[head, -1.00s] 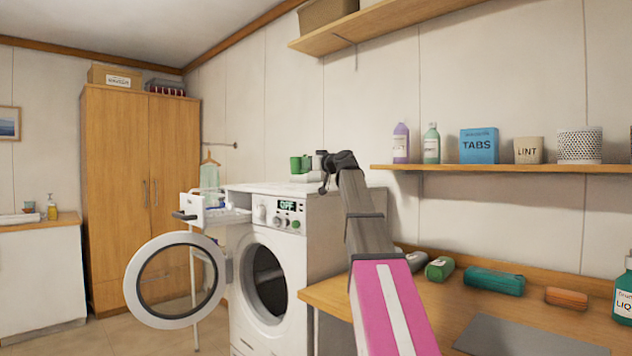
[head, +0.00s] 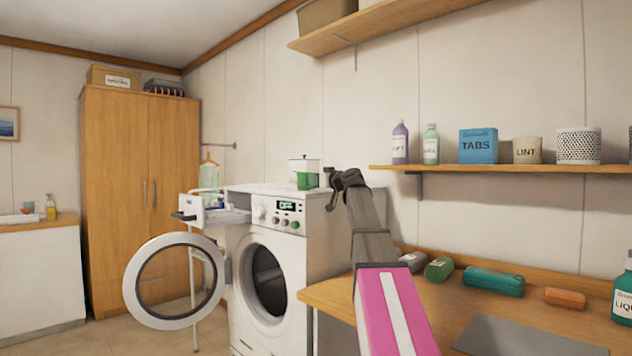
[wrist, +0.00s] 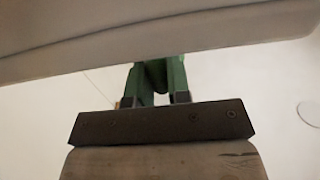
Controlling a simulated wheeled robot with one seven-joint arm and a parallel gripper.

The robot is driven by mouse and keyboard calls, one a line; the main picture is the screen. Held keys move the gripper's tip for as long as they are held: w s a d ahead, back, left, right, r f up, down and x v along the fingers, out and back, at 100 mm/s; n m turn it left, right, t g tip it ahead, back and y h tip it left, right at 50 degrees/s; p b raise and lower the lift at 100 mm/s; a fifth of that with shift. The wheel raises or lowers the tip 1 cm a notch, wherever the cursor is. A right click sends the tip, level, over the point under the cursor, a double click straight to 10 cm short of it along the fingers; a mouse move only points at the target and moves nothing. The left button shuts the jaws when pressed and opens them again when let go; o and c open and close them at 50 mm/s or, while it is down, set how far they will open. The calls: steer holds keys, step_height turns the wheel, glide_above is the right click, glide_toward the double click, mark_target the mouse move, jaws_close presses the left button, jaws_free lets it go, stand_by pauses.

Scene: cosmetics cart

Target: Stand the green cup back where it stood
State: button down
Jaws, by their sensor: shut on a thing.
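The green cup (head: 304,181) shows small on the top of the washing machine, in front of a white box-like thing. My gripper (head: 323,178) reaches in from the right at the cup's level and is shut on it. In the wrist view, green surfaces (wrist: 157,80) show just beyond the dark gripper body; the cup and fingers are hard to tell apart there. A large pale shape hides the upper part. I cannot tell whether the cup's base touches the machine top.
The white box-like thing (head: 313,165) stands close behind the cup. The washing machine (head: 285,235) has its round door (head: 150,315) open to the left. A wall shelf (head: 500,168) with bottles and boxes is at the right, above a wooden counter (head: 330,298) holding several items.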

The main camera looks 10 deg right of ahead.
steer(key=c, duration=1.1)
jaws_free()
steer(key=v, duration=1.2)
